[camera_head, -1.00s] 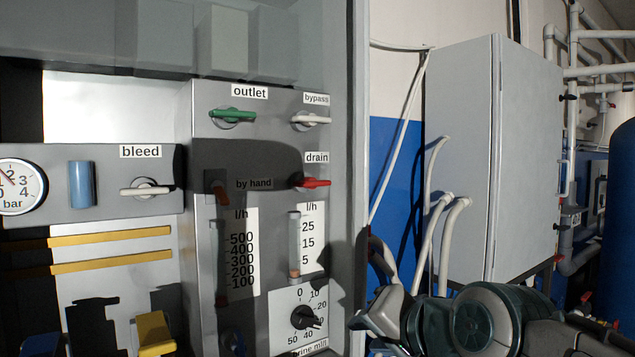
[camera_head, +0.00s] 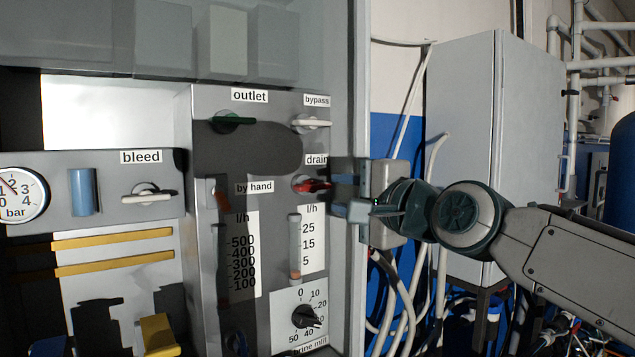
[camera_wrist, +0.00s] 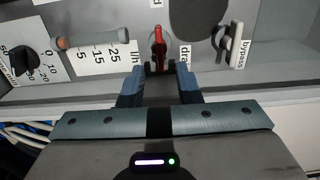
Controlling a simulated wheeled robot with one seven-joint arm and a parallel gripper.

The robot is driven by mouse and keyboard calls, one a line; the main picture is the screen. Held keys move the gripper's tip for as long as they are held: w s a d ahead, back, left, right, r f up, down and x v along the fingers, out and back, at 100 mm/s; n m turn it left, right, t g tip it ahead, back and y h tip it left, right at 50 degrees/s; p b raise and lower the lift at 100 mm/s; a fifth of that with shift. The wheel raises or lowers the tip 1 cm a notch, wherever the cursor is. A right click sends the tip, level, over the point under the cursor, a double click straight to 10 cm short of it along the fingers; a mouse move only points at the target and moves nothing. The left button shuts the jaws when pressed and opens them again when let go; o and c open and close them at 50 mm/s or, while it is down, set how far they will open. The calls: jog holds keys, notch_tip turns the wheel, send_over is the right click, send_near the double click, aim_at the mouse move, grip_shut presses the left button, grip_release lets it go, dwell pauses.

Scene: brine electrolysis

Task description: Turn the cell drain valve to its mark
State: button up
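The drain valve has a red lever handle (camera_head: 312,185) under its "drain" label (camera_head: 316,160) on the grey panel. The handle lies about level and points right, toward my gripper (camera_head: 337,194). In the wrist view the red handle (camera_wrist: 158,48) shows ahead, in line with the gap between the two blue fingers of my gripper (camera_wrist: 160,80). The fingers do not visibly grip it. I cannot make out the valve's mark.
The white bypass handle (camera_head: 311,122) sits above the drain valve and the green outlet handle (camera_head: 232,121) up left. A flow tube (camera_head: 295,246) and a black dial (camera_head: 305,317) are below. The cabinet's side frame (camera_head: 357,60) stands right of the panel, close to my gripper.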

aim_at(316, 188)
jog(key=shift+p+x, duration=1.05)
jog(key=shift+x, duration=2.65)
grip_shut()
